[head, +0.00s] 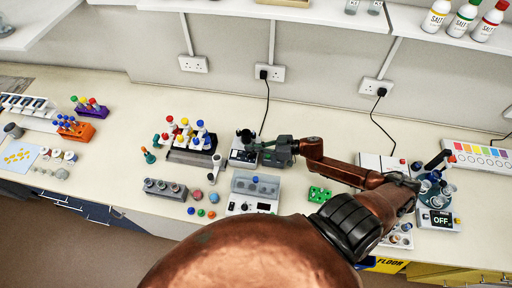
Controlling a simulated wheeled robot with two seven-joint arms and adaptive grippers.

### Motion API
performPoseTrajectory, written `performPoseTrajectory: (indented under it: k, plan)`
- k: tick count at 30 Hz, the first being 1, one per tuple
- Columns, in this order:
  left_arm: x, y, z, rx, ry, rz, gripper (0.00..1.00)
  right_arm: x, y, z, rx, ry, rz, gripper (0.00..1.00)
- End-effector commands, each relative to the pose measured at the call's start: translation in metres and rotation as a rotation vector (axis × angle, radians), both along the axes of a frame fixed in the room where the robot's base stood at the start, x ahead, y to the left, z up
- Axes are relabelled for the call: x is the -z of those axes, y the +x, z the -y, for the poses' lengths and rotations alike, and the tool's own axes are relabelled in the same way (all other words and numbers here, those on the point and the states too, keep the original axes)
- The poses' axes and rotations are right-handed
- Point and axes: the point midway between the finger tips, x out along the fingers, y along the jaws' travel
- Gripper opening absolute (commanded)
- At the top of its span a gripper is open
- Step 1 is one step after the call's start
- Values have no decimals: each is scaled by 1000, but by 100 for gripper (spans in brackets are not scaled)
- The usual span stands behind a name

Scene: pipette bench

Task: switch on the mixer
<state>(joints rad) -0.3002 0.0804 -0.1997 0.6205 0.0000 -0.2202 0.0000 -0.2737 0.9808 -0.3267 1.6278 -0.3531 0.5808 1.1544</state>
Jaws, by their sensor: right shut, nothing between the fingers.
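A small white device with a dark round cup on top, which looks like the mixer (236,155), stands on the bench left of centre, near the wall. My right gripper (260,147) is shut and empty, its fingertips close to the right side of this device. I cannot tell whether they touch it. The gripper hides part of the device's right side, and no switch can be made out. My left gripper is not in view.
A rack of capped bottles (188,158) stands left of the device. A white unit with a clear lid (241,208) stands in front. At the right, a device with a round tube holder has a display reading OFF (441,218). Green blocks (319,194) lie under my right arm.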

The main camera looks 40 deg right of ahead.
Motion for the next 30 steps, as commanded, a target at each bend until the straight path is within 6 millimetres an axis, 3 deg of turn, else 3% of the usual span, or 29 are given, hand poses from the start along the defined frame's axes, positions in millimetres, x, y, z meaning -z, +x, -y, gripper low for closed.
performPoseTrajectory:
  k: [8, 12, 16, 30]
  plan:
    - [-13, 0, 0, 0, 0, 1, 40, 11, 42, -38, 0, 4, 2, 0]
    - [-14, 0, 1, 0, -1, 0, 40, 36, 37, -38, 3, 2, -3, 0]
    - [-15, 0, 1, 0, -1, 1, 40, 47, 36, -38, 2, 1, -1, 0]
    - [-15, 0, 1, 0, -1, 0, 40, 53, 36, -40, -1, -1, 1, 0]
